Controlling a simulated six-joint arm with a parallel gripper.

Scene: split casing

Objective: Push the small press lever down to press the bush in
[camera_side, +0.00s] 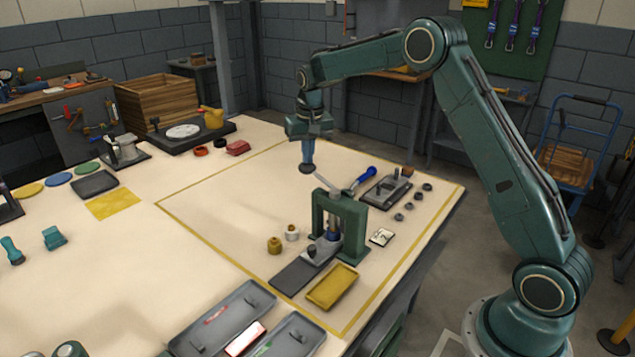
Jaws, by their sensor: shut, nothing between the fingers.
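A small green press (355,222) stands on the near right part of the bench. A thin pale lever (326,183) slopes up and left from its top to a dark round knob (306,168). My gripper (308,158) is shut, points down and holds nothing. Its tips are right at the knob from above; whether they touch cannot be told. A grey part (322,248) sits at the press's opening below the ram. The bush cannot be made out there.
A blue-handled tool (364,174) lies behind the press, near a dark fixture (386,191) and several small dark rings. A yellow tray (332,287) is in front. Brass (274,245) and pale (292,233) cylinders stand left.

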